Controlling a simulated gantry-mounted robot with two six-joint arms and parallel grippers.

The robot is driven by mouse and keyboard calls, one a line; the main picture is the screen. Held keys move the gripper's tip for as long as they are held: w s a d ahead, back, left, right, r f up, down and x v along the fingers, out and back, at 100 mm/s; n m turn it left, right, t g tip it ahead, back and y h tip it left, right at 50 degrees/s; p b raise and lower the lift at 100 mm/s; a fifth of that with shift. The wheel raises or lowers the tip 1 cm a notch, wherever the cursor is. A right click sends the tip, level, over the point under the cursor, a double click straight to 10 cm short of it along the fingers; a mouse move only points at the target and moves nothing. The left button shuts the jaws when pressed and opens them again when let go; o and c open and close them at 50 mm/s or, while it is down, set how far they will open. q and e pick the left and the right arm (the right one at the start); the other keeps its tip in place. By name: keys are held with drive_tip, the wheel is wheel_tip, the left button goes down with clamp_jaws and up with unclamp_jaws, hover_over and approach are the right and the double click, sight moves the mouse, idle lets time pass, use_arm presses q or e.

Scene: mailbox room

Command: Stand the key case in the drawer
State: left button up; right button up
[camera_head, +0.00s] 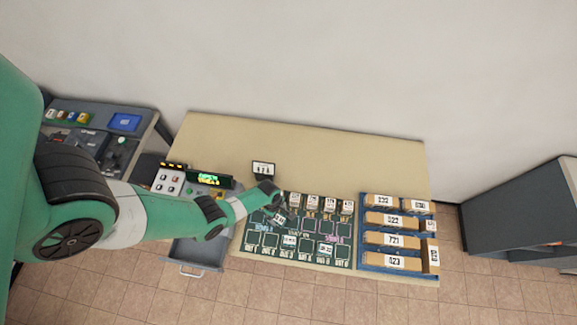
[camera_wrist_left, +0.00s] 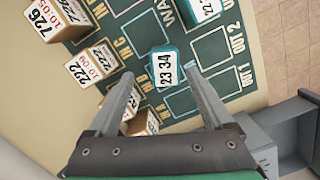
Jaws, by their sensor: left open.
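A small teal-edged case with a white label reading 2334 (camera_wrist_left: 166,68) lies on the green board, between and beyond my fingertips in the left wrist view; it looks like the key case. In the head view it shows (camera_head: 280,219) just below my gripper. My left gripper (camera_head: 274,207) is open and empty, its two fingers spread (camera_wrist_left: 158,78) with the case apart from them, as far as I can tell. The drawer (camera_head: 196,254) is pulled out at the table's front left, with its inside partly visible. My right gripper is not in view.
A green board (camera_head: 290,242) with marked squares holds several numbered boxes along its back and a second teal-edged case (camera_wrist_left: 202,8). A blue tray of brown parcels (camera_head: 397,274) stands to the right.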

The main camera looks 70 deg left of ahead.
sight(278, 218)
use_arm(q)
drive_tip(key=shift+f, duration=0.2)
drive_tip(key=f+b, duration=0.3)
drive_tip(key=d+f+b, duration=0.1)
drive_tip(key=f+b, duration=0.1)
drive_tip(key=shift+s, duration=0.2)
drive_tip(key=shift+w+r, duration=0.1)
drive_tip(key=shift+r, duration=0.05)
clamp_jaws()
